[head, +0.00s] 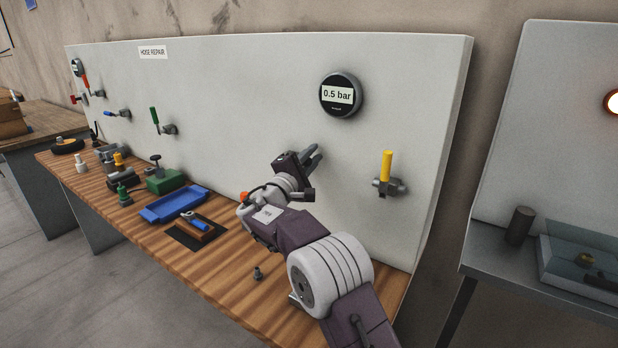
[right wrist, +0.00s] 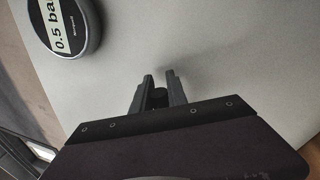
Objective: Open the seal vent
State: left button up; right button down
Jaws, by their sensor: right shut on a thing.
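My right gripper (head: 314,153) is up against the white panel, below and left of the gauge, with its fingers pointing at the panel. In the right wrist view its fingers (right wrist: 161,88) are closed around a small dark round part (right wrist: 159,97) at the panel. Most of that part is hidden by the fingers and the gripper body, so I cannot tell whether it is the seal vent. A valve with an upright yellow lever (head: 387,166) is on the panel to the right of the gripper, apart from it. My left gripper is not in view.
The round gauge (head: 342,95) reads 0.5 bar. Valves with green (head: 154,117), blue (head: 110,114) and red levers are on the panel's left. A blue tray (head: 174,204), a green block (head: 165,181) and small tools lie on the wooden bench (head: 226,262). A grey bench stands at the right.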

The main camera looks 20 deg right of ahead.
jog(key=shift+s+d+f+m+g+h+b, duration=0.1)
jog(key=shift+f+m+g+h+b, duration=0.1)
jog(key=shift+f+m+b, duration=0.8)
jog(key=shift+s+d+f+m+g+h+b, duration=0.15)
jog(key=shift+m+b, duration=0.5)
jog(key=shift+b, duration=0.8)
jog(key=shift+s+a+f+m+g+h+b, duration=0.2)
jog(key=shift+f+m+b, duration=0.55)
jog(key=shift+b, duration=0.5)
jog(key=shift+w+d+r, duration=0.15)
jog(key=shift+d, duration=0.05)
jog(key=c, duration=1.3)
grip_release()
jog(key=shift+a, duration=0.1)
jog(key=b+v, duration=0.1)
jog(key=v, duration=0.8)
